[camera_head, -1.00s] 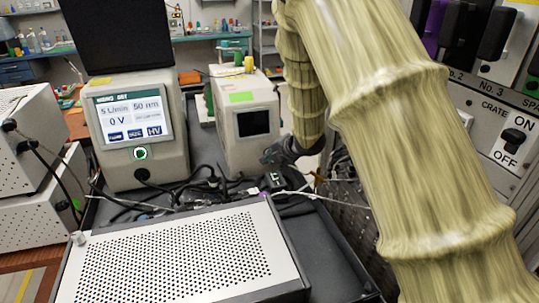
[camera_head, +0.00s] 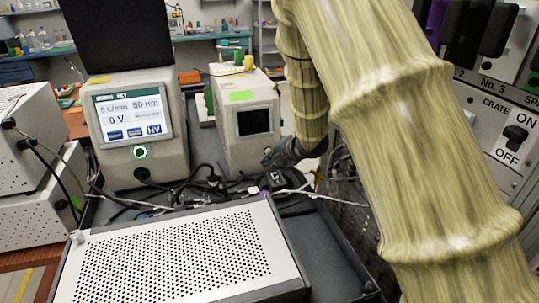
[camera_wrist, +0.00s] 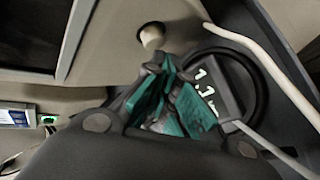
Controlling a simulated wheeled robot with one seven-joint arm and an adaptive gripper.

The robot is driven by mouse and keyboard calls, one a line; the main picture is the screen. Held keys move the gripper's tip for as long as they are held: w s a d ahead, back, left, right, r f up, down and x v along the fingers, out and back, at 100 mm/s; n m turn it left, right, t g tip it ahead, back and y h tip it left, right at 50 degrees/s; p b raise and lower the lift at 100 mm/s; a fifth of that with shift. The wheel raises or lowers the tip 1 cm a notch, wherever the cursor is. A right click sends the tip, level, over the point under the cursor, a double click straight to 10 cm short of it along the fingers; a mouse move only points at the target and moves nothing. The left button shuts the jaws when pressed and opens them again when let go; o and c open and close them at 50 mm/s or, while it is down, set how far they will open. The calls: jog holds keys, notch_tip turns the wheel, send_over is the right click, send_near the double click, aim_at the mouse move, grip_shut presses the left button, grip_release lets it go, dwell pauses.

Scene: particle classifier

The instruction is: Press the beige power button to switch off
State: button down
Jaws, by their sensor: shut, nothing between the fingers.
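A beige, round button (camera_wrist: 152,36) sticks out from a beige panel at the top of the wrist view. My gripper (camera_wrist: 160,76) has its teal-padded fingers together and empty, with the tips just below the button in the picture. I cannot tell whether they touch it. In the head view my gripper (camera_head: 270,157) is at the lower right front of a beige box (camera_head: 233,155) with a dark screen (camera_head: 253,122). The button cannot be made out there. To the left stands a beige instrument (camera_head: 178,140) with a lit screen reading 0 V and a green-ringed button (camera_head: 140,153).
Cables (camera_head: 210,180) lie tangled below the boxes. A perforated metal case (camera_head: 180,255) fills the front. In the wrist view a black meter (camera_wrist: 215,85) showing 1.1 and a white cable (camera_wrist: 265,65) lie right of my fingers. A switch panel (camera_head: 505,125) stands at right.

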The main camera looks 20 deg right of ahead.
jog(key=shift+s, duration=0.3)
jog(key=shift+s, duration=0.1)
jog(key=shift+s+d+b, duration=0.15)
jog(key=shift+s+b, duration=0.45)
jog(key=shift+s, duration=1.8)
